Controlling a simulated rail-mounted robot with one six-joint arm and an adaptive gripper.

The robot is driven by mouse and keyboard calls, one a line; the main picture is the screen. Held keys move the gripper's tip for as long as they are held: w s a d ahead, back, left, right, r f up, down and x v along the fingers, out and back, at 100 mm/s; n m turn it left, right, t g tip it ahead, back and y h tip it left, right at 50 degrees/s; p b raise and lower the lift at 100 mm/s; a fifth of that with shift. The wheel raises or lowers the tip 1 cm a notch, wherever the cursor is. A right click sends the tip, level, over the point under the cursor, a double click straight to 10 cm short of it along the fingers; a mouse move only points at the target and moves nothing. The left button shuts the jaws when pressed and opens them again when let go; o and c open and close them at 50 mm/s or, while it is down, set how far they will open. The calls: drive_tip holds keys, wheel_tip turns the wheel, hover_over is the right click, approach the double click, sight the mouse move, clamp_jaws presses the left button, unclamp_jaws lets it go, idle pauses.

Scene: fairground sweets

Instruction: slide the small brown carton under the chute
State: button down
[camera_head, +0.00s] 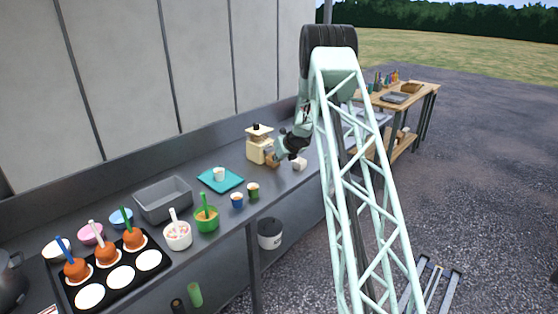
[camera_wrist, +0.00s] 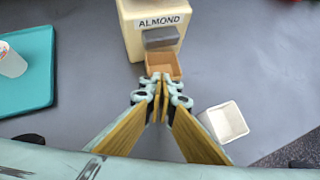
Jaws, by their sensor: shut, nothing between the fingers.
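The small brown carton (camera_wrist: 163,65) is open-topped and stands at the front of the cream dispenser marked ALMOND (camera_wrist: 152,35), with its rear part under the grey chute (camera_wrist: 160,37) in the wrist view. In the head view the dispenser (camera_head: 259,143) stands toward the far end of the counter, and the carton (camera_head: 272,160) shows at its base. My gripper (camera_wrist: 160,80) is shut and empty, its fingertips at the carton's near side. I cannot tell whether they touch it. It also shows in the head view (camera_head: 277,154).
A white open carton (camera_wrist: 224,121) stands right of my gripper. A teal tray (camera_wrist: 35,90) with a cup (camera_wrist: 11,60) lies to the left. The counter (camera_wrist: 90,85) between tray and dispenser is clear. Small cups (camera_head: 253,190) stand near the counter's front edge.

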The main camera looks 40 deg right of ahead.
drive_tip(key=shift+w, duration=0.35)
drive_tip(key=shift+s+f+b, duration=0.1)
drive_tip(key=shift+s+b, duration=0.15)
drive_tip(key=shift+b, duration=0.05)
drive_tip(key=shift+s+a+b, duration=0.2)
drive_tip(key=shift+s+b, duration=0.65)
drive_tip(key=shift+b, duration=0.15)
drive_tip(key=shift+s+a+b, duration=0.15)
drive_tip(key=shift+s+b, duration=0.65)
drive_tip(key=shift+b, duration=0.15)
drive_tip(key=v, duration=1)
